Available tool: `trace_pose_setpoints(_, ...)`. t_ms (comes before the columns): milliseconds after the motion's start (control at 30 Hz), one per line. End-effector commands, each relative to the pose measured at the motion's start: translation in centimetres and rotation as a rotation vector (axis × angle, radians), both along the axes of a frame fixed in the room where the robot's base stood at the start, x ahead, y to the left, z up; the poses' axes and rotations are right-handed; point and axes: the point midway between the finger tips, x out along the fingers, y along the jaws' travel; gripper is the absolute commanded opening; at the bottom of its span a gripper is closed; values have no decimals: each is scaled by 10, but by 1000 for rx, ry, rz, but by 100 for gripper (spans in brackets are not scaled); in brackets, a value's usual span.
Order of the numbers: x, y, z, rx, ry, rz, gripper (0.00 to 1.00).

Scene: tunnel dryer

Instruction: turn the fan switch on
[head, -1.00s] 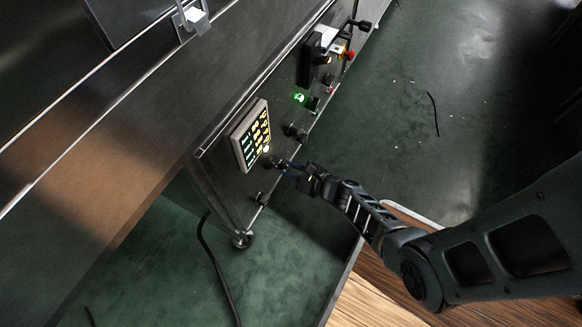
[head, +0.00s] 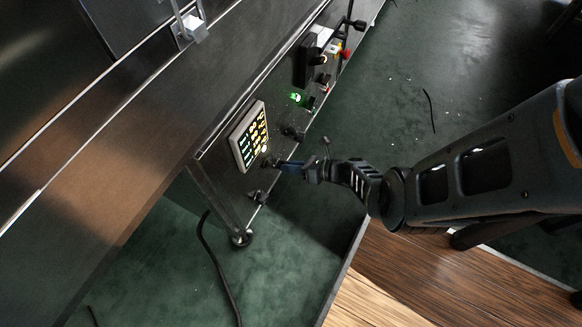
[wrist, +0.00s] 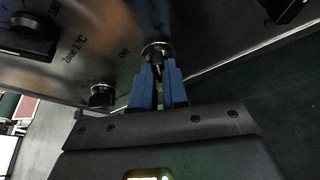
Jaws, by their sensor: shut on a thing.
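A small dark round switch knob (wrist: 157,50) is on the steel control panel, with an "Off" mark to its left and what looks like "On" above it in the wrist view. I take it for the fan switch, though no fan label is readable. My gripper (wrist: 158,78) has its two blue fingers shut on this knob, hiding its front part, so its exact setting is unclear. In the head view my gripper (head: 279,164) reaches the panel just below the lit display (head: 249,136); the knob there is mostly hidden.
A dial (wrist: 27,40) marked "Zone 1 °C" and another knob (wrist: 102,94) are to the left in the wrist view. A green lamp (head: 295,97) glows higher on the panel, with a red button (head: 346,54) further up.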

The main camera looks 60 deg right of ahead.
Motion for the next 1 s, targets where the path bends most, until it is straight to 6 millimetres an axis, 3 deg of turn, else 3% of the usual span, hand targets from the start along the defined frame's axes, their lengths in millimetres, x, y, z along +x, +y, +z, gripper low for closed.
trace_pose_setpoints(33, 7, -1, 0, 25, -4, 10, 0)
trace_pose_setpoints(400, 7, -1, -1, 177, 5, 13, 0)
trace_pose_setpoints(933, 7, -1, 0, 201, 6, 12, 0)
trace_pose_setpoints(967, 7, -1, 0, 201, 6, 12, 15)
trace_pose_setpoints(1000, 7, -2, 0, 201, 6, 12, 19)
